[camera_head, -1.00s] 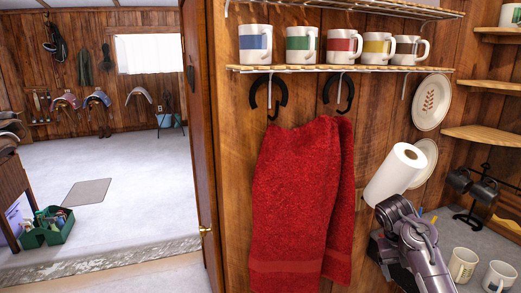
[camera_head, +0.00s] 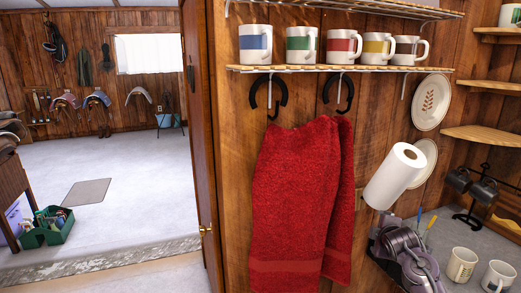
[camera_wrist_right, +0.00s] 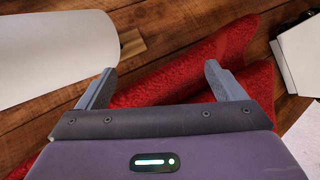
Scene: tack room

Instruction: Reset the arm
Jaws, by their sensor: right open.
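My right arm shows at the lower right of the head view, in front of the counter; its fingertips cannot be made out there. In the right wrist view my right gripper (camera_wrist_right: 165,82) is open, its two fingers apart with nothing held between them. The red towel (camera_wrist_right: 180,85) lies beyond the fingers in that view, and it hangs from a hook on the wood wall in the head view (camera_head: 300,200). My left gripper is not in view.
A paper towel roll (camera_head: 396,176) is on the wall above my arm, and it shows large in the right wrist view (camera_wrist_right: 50,50). Mugs (camera_head: 463,265) stand on the counter. A wire shelf (camera_head: 340,69) holds several mugs.

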